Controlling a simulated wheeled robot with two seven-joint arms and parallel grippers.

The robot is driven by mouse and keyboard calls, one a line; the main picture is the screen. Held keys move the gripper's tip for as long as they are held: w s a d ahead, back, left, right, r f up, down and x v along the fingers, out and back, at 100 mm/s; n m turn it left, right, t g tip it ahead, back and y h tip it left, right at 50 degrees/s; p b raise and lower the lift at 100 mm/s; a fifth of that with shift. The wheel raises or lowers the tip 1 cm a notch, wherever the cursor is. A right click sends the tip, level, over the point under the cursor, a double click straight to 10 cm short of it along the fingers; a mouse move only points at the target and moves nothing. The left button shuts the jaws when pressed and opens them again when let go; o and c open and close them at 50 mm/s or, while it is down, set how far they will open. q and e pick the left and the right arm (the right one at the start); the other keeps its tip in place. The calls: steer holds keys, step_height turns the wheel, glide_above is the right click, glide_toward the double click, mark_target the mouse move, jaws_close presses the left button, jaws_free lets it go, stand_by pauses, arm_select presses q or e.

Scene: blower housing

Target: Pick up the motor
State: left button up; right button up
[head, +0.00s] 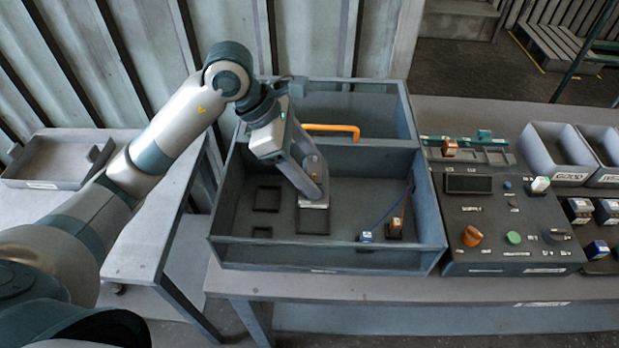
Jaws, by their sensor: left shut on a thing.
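My left gripper (312,198) reaches down into the open grey blower housing (222,200), over the middle of its front compartment. It is shut on the motor (314,204), of which only a small pale metallic part shows at the fingertips. The fingers hide most of the motor. It is low over a dark rectangular seat (312,222) in the housing floor; I cannot tell whether it touches the seat. My right gripper is not in view.
The housing walls surround the gripper, and an orange handle (330,128) stands behind it. A blue connector (366,237) and an orange-brown part (396,226) sit at the compartment's right. A control panel (512,235) stands to the right. A shallow tray (60,182) lies left.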

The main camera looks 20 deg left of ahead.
mark_target(311, 172)
arm_select(q)
steer(key=shift+r, duration=0.35)
steer(key=shift+r, duration=0.1)
stand_by(0.5)
